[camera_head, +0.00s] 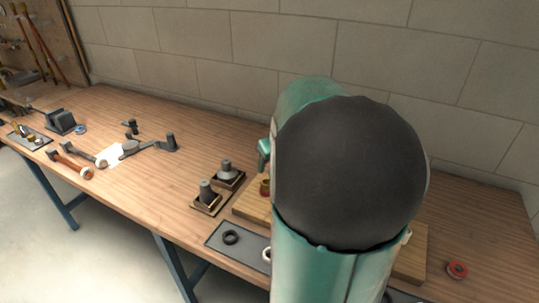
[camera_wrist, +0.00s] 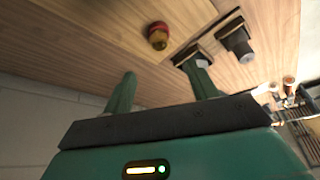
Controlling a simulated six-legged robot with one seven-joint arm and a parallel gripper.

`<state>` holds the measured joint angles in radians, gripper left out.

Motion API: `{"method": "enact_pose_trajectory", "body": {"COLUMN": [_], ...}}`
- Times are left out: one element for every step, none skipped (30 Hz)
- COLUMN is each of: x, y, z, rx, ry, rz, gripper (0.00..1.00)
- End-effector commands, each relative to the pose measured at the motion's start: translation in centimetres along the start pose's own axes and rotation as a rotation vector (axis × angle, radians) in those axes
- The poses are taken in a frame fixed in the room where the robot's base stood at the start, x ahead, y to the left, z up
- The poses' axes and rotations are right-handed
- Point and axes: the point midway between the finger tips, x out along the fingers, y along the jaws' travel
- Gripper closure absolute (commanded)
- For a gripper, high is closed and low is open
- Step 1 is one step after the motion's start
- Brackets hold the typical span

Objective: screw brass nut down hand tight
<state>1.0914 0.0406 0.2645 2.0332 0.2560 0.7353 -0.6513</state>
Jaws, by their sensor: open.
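The brass nut (camera_wrist: 157,41), with a red top or band, sits on a wooden board (camera_wrist: 120,20) in the wrist view. In the head view the brass-and-red piece (camera_head: 265,187) shows just left of my arm, partly hidden by it. My gripper (camera_wrist: 160,70) has its two green fingers spread wide with nothing between them. The nut lies beyond the fingertips, apart from them. In the head view my arm hides most of the gripper. The thread under the nut cannot be made out.
Two grey fittings on dark square bases (camera_head: 207,194) (camera_head: 228,175) stand left of the board. Tools lie farther left; a block wall stands behind.

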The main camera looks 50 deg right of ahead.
Motion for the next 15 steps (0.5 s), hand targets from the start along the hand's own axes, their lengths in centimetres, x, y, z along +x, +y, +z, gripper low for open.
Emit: {"method": "enact_pose_trajectory", "body": {"x": [1.1,1.6,2.3,2.8,3.4,4.1,4.7,5.2,5.9,6.4,6.9,7.6,8.1,8.5,9.1], "y": [0.0,0.0,0.0,0.1,0.1,0.1,0.0,0.1,0.1,0.1,0.1,0.1,0.1,0.1,0.1], "z": [0.1,0.1,0.1,0.2,0.2,0.1,0.2,0.2,0.2,0.2,0.2,0.3,0.3,0.3,0.3], "rx": [0.001,0.001,0.001,0.001,0.001,0.001,0.001,0.001,0.001,0.001,0.001,0.001,0.000,0.000,0.000], "ry": [-0.004,-0.004,-0.004,-0.003,-0.004,-0.003,-0.004,-0.003,-0.004,-0.004,-0.003,-0.004,-0.002,-0.003,-0.003], "rz": [-0.003,-0.003,-0.002,-0.003,-0.003,-0.002,-0.003,-0.003,-0.003,-0.003,-0.002,-0.003,-0.002,-0.003,-0.002], "gripper": [0.42,0.42,0.42,0.42,0.42,0.42,0.42,0.42,0.42,0.42,0.42,0.42,0.42,0.42,0.42]}}
